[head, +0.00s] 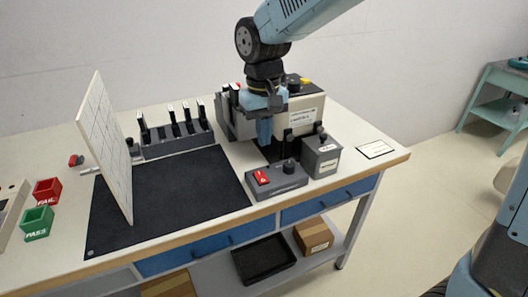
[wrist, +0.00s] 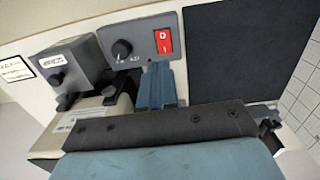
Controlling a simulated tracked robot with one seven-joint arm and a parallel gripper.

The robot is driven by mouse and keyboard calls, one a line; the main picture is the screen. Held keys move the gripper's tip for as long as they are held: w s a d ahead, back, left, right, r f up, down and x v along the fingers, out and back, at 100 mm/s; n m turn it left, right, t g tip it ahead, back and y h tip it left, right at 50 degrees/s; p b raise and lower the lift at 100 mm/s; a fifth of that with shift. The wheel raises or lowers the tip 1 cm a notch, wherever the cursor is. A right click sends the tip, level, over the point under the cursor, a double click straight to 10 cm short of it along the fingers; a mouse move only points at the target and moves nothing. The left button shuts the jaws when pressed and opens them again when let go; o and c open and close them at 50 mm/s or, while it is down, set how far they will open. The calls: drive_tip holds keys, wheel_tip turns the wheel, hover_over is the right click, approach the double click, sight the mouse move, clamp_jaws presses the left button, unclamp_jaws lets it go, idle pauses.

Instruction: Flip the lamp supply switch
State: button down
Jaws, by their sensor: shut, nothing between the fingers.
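The lamp supply appears to be the low grey box (head: 277,183) near the front edge of the bench. It carries a red rocker switch (head: 262,177) and a black knob (head: 289,167). In the wrist view the box (wrist: 143,30) lies ahead of the fingers, with the red switch (wrist: 164,42) showing white marks and the knob (wrist: 122,48) to its left. My gripper (head: 265,142) points down behind the box, shut and empty. In the wrist view its blue fingertips (wrist: 158,68) are together just below the switch in the picture; contact cannot be told.
A taller grey box (head: 322,160) stands right of the supply. A larger beige unit (head: 307,117) is behind my gripper. A black mat (head: 170,195), an upright white panel (head: 103,145) and a slotted rack (head: 178,147) lie left. Red (head: 47,191) and green (head: 38,222) bins stand farther left.

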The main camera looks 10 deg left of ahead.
drive_tip(key=shift+r, duration=1.6)
drive_tip(key=d+r+m+t, duration=0.1)
drive_tip(key=d+r+m, duration=0.15)
drive_tip(key=d, duration=0.75)
drive_tip(key=d+r+m+t, duration=0.1)
drive_tip(key=d+r+t, duration=0.15)
drive_tip(key=d, duration=0.65)
drive_tip(key=s+d+m+t, duration=0.1)
drive_tip(key=s+d+m, duration=0.1)
drive_tip(key=s+d, duration=0.2)
drive_tip(key=s+d+r+m+t, duration=0.1)
drive_tip(key=s+d, duration=0.4)
drive_tip(key=d, duration=0.6)
drive_tip(key=shift+d+m, duration=0.3)
drive_tip(key=shift+m, duration=0.05)
drive_tip(key=shift+s, duration=0.15)
